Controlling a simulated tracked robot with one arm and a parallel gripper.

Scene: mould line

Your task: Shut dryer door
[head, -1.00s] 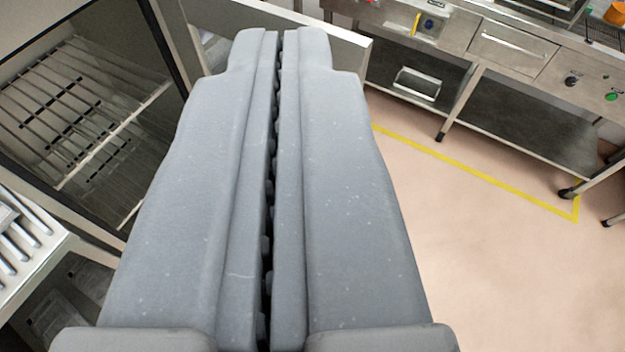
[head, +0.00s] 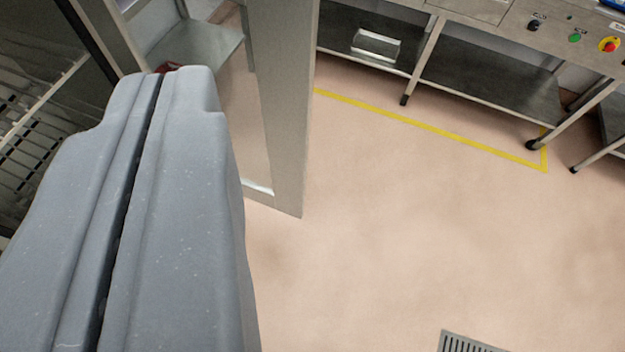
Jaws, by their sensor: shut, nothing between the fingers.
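The dryer (head: 35,130) is at the left edge, with wire racks inside it. A metal-framed door (head: 285,110), which looks like the dryer door, stands open right of the dryer. Its lower corner shows above the floor. My gripper (head: 165,75) is shut and empty and fills the lower left. Its tips are left of the door frame in the picture; I cannot tell whether they touch the door. My gripper hides part of the dryer and the floor behind it.
A steel bench (head: 480,75) with an undershelf, buttons and a red-and-yellow switch stands at the back right. A yellow line (head: 430,130) runs on the floor before it. A floor grate (head: 465,342) lies at bottom right. The floor between is clear.

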